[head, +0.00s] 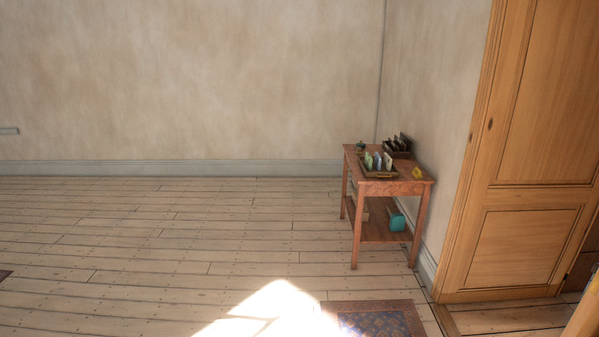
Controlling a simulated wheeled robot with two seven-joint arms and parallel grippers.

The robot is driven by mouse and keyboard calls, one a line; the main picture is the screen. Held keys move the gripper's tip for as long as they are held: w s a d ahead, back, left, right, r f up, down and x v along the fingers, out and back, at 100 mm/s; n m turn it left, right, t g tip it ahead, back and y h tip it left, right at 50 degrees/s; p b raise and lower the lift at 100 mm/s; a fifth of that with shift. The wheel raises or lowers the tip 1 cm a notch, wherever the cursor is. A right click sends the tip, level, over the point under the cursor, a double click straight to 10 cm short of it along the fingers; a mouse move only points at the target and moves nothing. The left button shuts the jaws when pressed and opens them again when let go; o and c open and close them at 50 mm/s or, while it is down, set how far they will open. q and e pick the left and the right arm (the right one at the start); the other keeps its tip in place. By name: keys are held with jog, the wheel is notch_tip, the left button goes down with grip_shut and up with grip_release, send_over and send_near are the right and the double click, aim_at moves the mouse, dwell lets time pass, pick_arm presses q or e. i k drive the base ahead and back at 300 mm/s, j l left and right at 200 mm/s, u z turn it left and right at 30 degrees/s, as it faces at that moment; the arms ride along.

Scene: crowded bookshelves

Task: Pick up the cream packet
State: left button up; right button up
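A small wooden table (404,182) stands against the wall in the right half of the head view, some way off across the floor. A low tray (380,176) on its top holds a few small upright packets. A pale, cream-looking packet (388,160) stands at the right end of this row, beside bluish and green packets (368,160). They are too small for me to be sure which one is the cream packet.
A dark box (398,154) with dark items, a small dark object (360,146) and a yellow item (417,172) share the tabletop. A teal box (396,221) sits on the lower shelf. A wooden door (525,230) stands right. A rug (380,320) lies in front; the plank floor is open leftward.

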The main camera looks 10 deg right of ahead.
aim_at(387, 162)
jog(key=i+l, duration=0.2)
jog(key=i, duration=0.4)
jog(key=i+l, duration=0.2)
jog(key=i, duration=0.4)
jog(key=i+l+z, duration=0.1)
jog(key=i, duration=0.55)
jog(key=i+l, duration=0.35)
jog(key=l, duration=0.15)
jog(key=i+l, duration=0.4)
jog(key=l, duration=0.15)
jog(key=i+l+z, duration=0.1)
jog(key=i+l, duration=0.25)
jog(key=l, duration=0.15)
jog(key=i+l, duration=0.1)
jog(key=l, duration=0.3)
jog(key=i+l, duration=0.1)
jog(key=l, duration=0.7)
jog(key=i, duration=0.05)
